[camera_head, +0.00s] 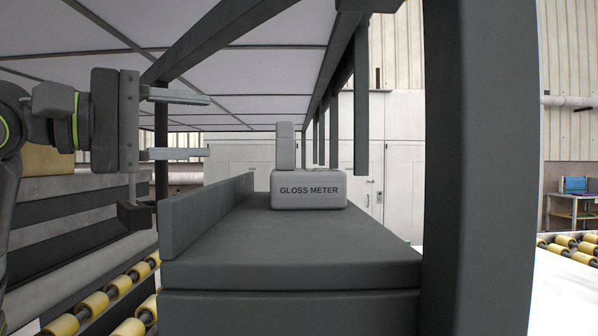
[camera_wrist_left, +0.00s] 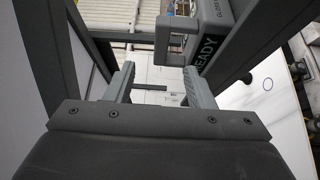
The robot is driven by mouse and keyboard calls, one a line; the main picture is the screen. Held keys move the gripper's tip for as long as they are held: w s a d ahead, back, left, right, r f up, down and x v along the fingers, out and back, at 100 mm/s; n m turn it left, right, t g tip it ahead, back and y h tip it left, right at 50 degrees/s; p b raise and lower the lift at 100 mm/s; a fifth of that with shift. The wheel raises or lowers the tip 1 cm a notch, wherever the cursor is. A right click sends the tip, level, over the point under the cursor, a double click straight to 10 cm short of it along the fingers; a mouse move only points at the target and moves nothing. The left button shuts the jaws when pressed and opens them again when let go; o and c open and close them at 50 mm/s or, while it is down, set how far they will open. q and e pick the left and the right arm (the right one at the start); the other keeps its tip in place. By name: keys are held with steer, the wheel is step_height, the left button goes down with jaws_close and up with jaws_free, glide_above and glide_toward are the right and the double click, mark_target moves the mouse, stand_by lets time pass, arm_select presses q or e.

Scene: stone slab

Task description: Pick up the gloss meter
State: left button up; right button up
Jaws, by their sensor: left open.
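The gloss meter (camera_head: 308,191) is a grey box with dark lettering and an upright grey part rising from its left side. It stands on a dark grey slab-like shelf (camera_head: 300,240) in the head view. My left gripper (camera_head: 208,126) is open and empty, to the left of the meter, its fingers pointing right and spread one above the other. In the left wrist view the open fingers (camera_wrist_left: 159,86) show with nothing between them. The meter (camera_wrist_left: 215,40) shows beyond them at the top, with "READY" lettering and a bracket-like grey part. My right gripper is not in view.
A low upright lip (camera_head: 205,214) runs along the shelf's left edge, between my left gripper and the meter. A thick dark post (camera_head: 478,170) stands to the right. Dark beams cross overhead. Yellow rollers (camera_head: 92,304) lie at lower left. The shelf's front is clear.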

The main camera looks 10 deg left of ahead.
mark_target(286, 134)
arm_select(q)
steer(key=p+x, duration=0.8)
steer(key=x, duration=0.6)
steer(key=shift+w+f, duration=0.1)
steer(key=shift+w, duration=0.05)
steer(key=shift+w+d+f, duration=0.1)
steer(key=shift+w+d, duration=0.05)
steer(key=shift+w, duration=0.05)
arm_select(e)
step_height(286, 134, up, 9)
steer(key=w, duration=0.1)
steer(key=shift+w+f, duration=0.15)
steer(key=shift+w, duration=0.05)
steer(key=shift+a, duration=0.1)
arm_select(q)
steer(key=shift+c, duration=0.7)
jaws_close()
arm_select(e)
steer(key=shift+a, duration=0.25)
